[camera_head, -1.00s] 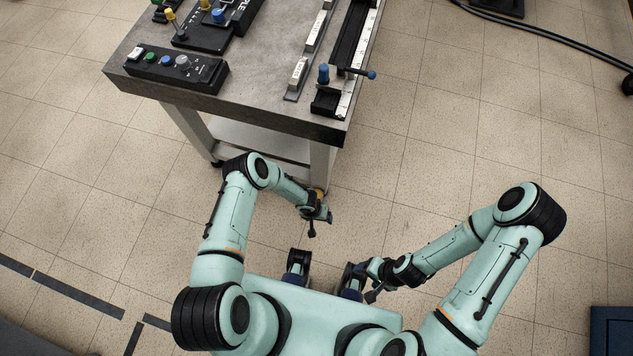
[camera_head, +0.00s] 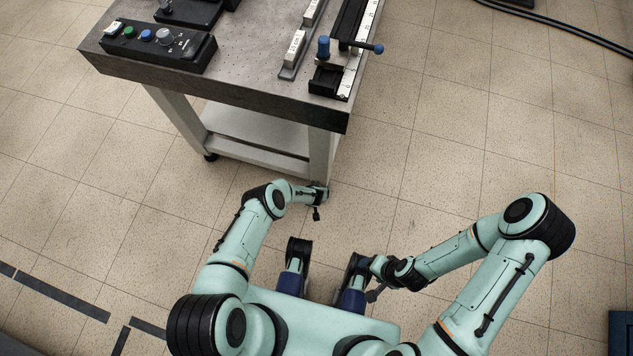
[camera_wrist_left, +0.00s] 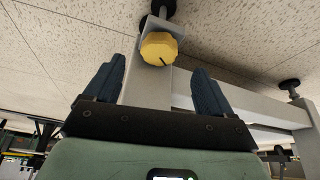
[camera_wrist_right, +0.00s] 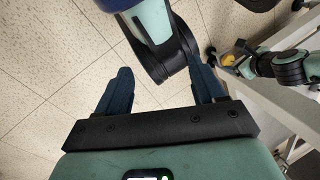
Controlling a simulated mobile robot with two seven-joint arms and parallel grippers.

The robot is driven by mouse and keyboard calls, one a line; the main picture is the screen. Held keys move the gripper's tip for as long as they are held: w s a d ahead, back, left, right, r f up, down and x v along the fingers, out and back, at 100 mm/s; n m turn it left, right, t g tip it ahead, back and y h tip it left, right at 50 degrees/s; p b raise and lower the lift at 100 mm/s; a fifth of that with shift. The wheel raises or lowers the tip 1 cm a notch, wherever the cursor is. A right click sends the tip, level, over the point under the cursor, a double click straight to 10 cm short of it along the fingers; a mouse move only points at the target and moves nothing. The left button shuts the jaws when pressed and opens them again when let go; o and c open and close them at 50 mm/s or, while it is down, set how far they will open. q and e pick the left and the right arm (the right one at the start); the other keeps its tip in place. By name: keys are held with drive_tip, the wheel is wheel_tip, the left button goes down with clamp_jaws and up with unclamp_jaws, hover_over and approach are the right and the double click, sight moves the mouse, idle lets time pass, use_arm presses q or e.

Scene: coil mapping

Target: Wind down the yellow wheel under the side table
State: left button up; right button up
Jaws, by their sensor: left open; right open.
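The yellow wheel (camera_wrist_left: 158,48) is a faceted knob with a dark line on its face. It sits low on a pale leg of the side table (camera_head: 245,60), by a dark foot. In the left wrist view it appears ahead of and between the fingers of my left gripper (camera_wrist_left: 159,68), which is open and looks empty. In the head view my left gripper (camera_head: 318,194) is beside the near right table leg, and the wheel is hidden. My right gripper (camera_wrist_right: 161,66) is open and empty, away from the table. A yellow patch shows beside my left gripper in the right wrist view.
The table carries a button panel (camera_head: 160,46), white labelled blocks (camera_head: 294,48) and a black rail with a blue-knobbed handle (camera_head: 323,47). A lower shelf (camera_head: 255,130) joins its legs. Bare tiled floor lies right of the table. A cable (camera_head: 560,35) runs at top right.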

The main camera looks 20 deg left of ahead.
use_arm(q)
drive_tip(key=b+x, duration=0.4)
drive_tip(key=x, duration=0.1)
drive_tip(key=shift+w+f+b, duration=0.1)
drive_tip(key=shift+f+b, duration=0.15)
drive_tip(key=shift+b, duration=0.1)
drive_tip(key=shift+w+f, duration=0.15)
drive_tip(key=shift+f, duration=0.05)
use_arm(e)
drive_tip(key=w+d+f+t+h, duration=0.1)
drive_tip(key=w+d+f+t, duration=0.1)
drive_tip(key=w+d+f, duration=0.2)
drive_tip(key=w+f, duration=0.2)
drive_tip(key=w, duration=0.2)
drive_tip(key=shift+w+d+f+m+t+h, duration=0.25)
drive_tip(key=shift+w+f+m+t+h, duration=0.05)
drive_tip(key=shift+w+f+m+t, duration=0.1)
use_arm(q)
drive_tip(key=shift+c, duration=0.4)
drive_tip(key=c, duration=1)
